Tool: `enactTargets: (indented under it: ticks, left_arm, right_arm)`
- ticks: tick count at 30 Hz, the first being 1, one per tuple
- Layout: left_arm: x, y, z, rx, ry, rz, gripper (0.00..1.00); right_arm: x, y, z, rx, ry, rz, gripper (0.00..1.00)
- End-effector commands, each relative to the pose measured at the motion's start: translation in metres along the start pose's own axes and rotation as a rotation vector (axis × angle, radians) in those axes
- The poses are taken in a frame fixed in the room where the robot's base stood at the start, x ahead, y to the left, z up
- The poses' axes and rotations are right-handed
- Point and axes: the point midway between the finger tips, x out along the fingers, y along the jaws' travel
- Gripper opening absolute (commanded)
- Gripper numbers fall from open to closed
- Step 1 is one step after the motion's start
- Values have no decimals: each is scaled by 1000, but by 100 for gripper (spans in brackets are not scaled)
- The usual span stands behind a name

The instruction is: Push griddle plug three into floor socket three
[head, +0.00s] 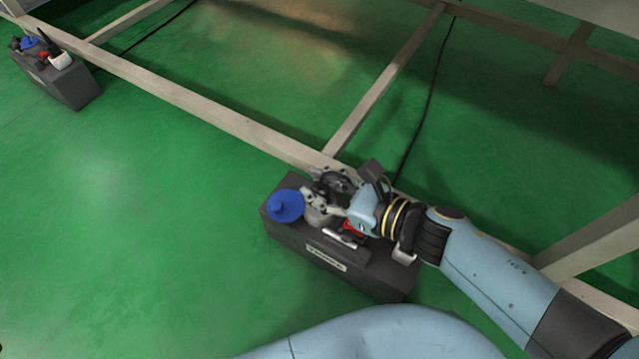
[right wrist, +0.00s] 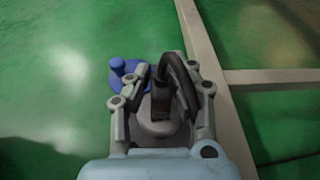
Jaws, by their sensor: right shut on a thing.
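The dark floor socket box (head: 300,245) stands beside the pale frame rail, with a label on its front face that I cannot read surely. A grey round socket part (head: 317,216) is on its top, next to a blue cap (head: 285,206). My right gripper (head: 322,194) is over this grey part, shut on the black plug (right wrist: 160,98), whose thick cable loops up and over between the fingers. The blue cap also shows in the right wrist view (right wrist: 127,74). The fingers hide where plug and socket meet, so I cannot tell how deep it sits. My left gripper is out of view.
Another dark socket box (head: 72,88) with a blue cap stands at the far left. Pale frame rails (head: 215,112) run behind both boxes. A black cable (head: 428,105) trails over the green floor, which is clear at the left.

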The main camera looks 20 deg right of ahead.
Motion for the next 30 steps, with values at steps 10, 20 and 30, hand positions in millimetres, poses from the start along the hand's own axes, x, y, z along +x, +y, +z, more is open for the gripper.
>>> enactTargets:
  ticks: [10,20,30]
  left_arm:
    - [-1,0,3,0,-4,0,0]
    - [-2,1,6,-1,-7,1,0]
    - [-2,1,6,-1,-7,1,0]
  right_arm:
    - [3,0,-9,1,0,1,0]
    - [5,1,-16,1,0,0,0]
    - [5,1,-18,-1,1,0,47]
